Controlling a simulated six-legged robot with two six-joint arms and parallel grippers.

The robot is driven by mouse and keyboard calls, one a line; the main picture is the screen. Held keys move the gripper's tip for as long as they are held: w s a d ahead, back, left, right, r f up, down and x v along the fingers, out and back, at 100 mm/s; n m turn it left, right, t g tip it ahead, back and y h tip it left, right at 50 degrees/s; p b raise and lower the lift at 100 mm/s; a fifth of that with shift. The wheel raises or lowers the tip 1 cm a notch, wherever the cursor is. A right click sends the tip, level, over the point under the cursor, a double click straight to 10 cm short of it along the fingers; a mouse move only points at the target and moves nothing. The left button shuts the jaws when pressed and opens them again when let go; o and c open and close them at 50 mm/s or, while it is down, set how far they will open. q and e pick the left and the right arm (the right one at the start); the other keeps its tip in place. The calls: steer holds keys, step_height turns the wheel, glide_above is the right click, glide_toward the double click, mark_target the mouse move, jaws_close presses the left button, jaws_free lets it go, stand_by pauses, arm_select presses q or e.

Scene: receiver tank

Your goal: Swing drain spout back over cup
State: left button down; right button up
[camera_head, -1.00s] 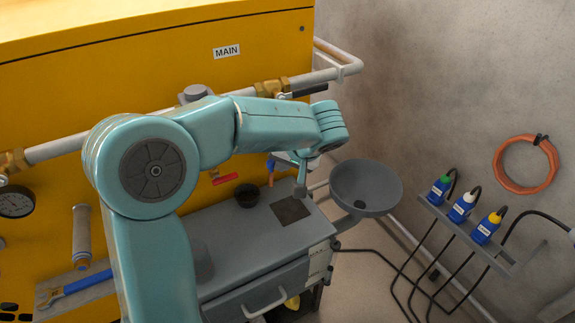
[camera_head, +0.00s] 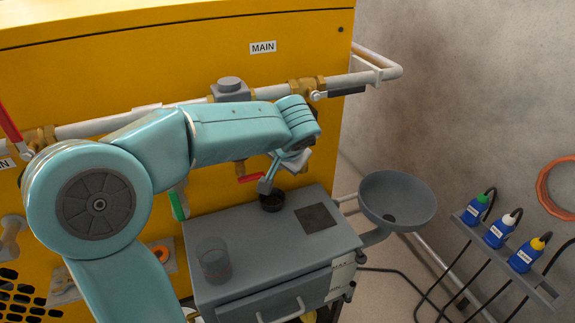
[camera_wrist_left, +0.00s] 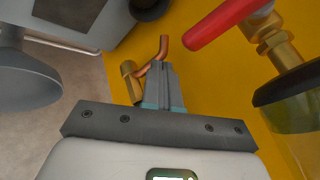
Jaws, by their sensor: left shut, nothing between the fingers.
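A small black cup (camera_head: 272,202) stands on the grey cabinet top. In the left wrist view its dark rim shows at the top edge (camera_wrist_left: 150,8). My left gripper (camera_head: 264,188) is shut and empty, its tips overlapping the cup's upper left in the head view. In the left wrist view, a bent copper spout (camera_wrist_left: 162,46) shows just beyond the shut fingers (camera_wrist_left: 162,75), with a brass fitting (camera_wrist_left: 130,82) beside them. I cannot tell whether the fingers touch the spout. The spout is not discernible in the head view. My right gripper is not in view.
A red lever (camera_wrist_left: 225,20) and a brass valve (camera_wrist_left: 268,38) are close beside the fingers. A grey funnel bowl (camera_head: 397,190) sits right of the cabinet. A clear glass (camera_head: 214,262) and a dark pad (camera_head: 317,218) are on the cabinet top (camera_head: 250,245).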

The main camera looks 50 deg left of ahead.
arm_select(q)
steer(key=shift+s+a, duration=0.1)
steer(key=shift+a, duration=0.3)
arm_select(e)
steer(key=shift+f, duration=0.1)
arm_select(q)
steer(key=shift+a+r, duration=0.15)
steer(key=shift+a, duration=0.05)
steer(key=shift+d, duration=0.1)
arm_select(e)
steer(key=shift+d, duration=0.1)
